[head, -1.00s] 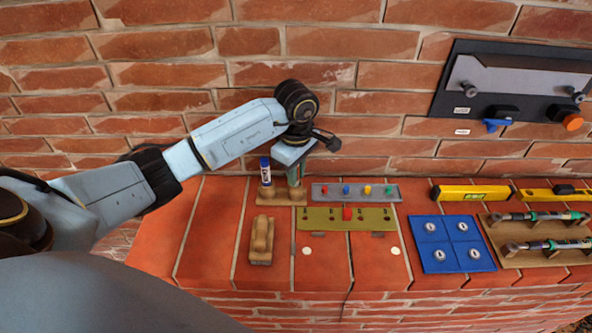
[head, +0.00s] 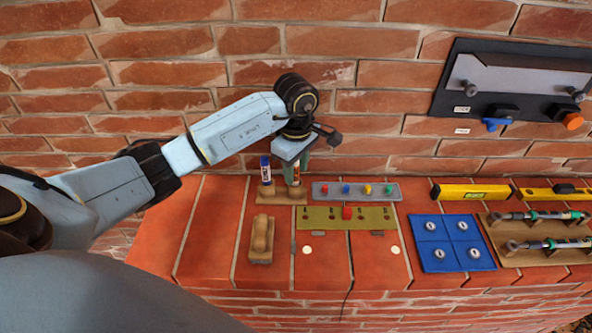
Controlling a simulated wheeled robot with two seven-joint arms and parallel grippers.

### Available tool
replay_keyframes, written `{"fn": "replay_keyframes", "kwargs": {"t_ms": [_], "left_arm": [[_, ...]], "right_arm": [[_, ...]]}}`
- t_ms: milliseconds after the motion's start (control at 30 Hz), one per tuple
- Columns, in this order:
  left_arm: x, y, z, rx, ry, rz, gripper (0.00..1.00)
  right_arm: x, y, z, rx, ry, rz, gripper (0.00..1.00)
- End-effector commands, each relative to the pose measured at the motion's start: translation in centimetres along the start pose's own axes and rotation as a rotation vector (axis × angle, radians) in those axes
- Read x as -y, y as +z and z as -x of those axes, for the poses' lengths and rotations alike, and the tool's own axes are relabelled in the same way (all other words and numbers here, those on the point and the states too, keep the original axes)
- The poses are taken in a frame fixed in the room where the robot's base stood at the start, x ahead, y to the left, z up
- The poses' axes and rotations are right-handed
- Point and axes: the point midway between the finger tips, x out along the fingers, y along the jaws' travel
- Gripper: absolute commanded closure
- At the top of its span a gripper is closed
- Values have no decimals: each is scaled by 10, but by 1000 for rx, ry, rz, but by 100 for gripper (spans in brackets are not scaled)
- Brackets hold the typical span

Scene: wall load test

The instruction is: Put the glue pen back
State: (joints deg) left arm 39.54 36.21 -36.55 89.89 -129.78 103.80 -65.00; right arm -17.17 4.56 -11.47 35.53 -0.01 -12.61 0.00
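A wooden holder (head: 281,198) stands at the back of the brick ledge, against the wall. A white pen with a blue cap (head: 265,170) stands upright at its left side. A second pen, small and pale with a reddish part (head: 291,176), shows at the holder's right side, under my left gripper (head: 297,174). My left gripper points down there, and its greenish fingers are at or just beside this pen. The wrist hides the pen's top, and I cannot tell whether the fingers grip it. My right gripper is out of view.
A grey strip with coloured knobs (head: 355,199) and an olive strip (head: 330,224) lie right of the holder. A wooden block (head: 261,240) lies in front. Further right are a blue mat (head: 429,258), a yellow level (head: 470,192) and a tool rack (head: 520,260). The front left ledge is clear.

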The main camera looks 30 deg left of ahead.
Motion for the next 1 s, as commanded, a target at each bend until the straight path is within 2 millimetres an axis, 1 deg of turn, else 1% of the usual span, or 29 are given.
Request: {"fn": "replay_keyframes", "kwargs": {"t_ms": [33,300,400,500,667,1000], "left_arm": [[-1,-1,10,-3,6,0,61],[-1,-1,69,-4,6,1,61],[-1,-1,86,-2,4,1,61],[-1,0,99,-1,3,0,61],[0,0,108,-2,0,1,61],[0,0,108,-1,0,1,61]], "right_arm": [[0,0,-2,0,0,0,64],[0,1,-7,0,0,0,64],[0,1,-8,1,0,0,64],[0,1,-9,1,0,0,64],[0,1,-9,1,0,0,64],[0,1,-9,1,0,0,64]]}}
